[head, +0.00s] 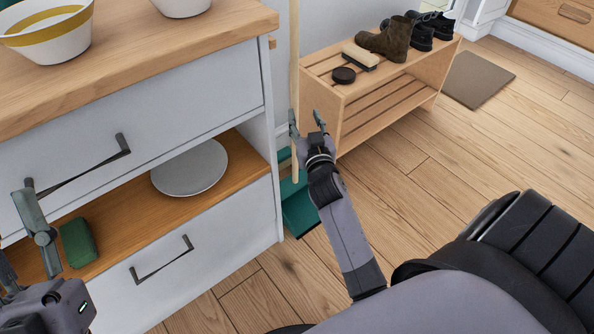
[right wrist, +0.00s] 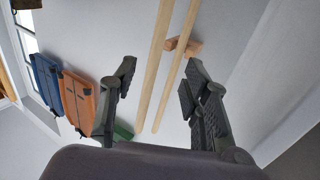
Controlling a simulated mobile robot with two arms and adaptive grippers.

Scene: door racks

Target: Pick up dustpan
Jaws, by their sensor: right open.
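The green dustpan (head: 299,207) stands low in the gap between the drawer cabinet and the shoe rack. A long pale wooden pole (head: 294,50) rises above it. My right gripper (head: 305,117) is open and empty, close to the pole at a height well above the pan. In the right wrist view, two wooden poles (right wrist: 168,75) run side by side beyond the open fingers (right wrist: 155,82), and which one belongs to the dustpan cannot be told. My left gripper (head: 22,225) is at the lower left by the cabinet's open shelf, partly cut off.
The cabinet (head: 230,95) stands left of the pole, with bowls on top and a plate (head: 190,168) and green box (head: 78,242) on its shelf. The shoe rack (head: 385,125) is close on the right. Open wooden floor lies in front of the rack.

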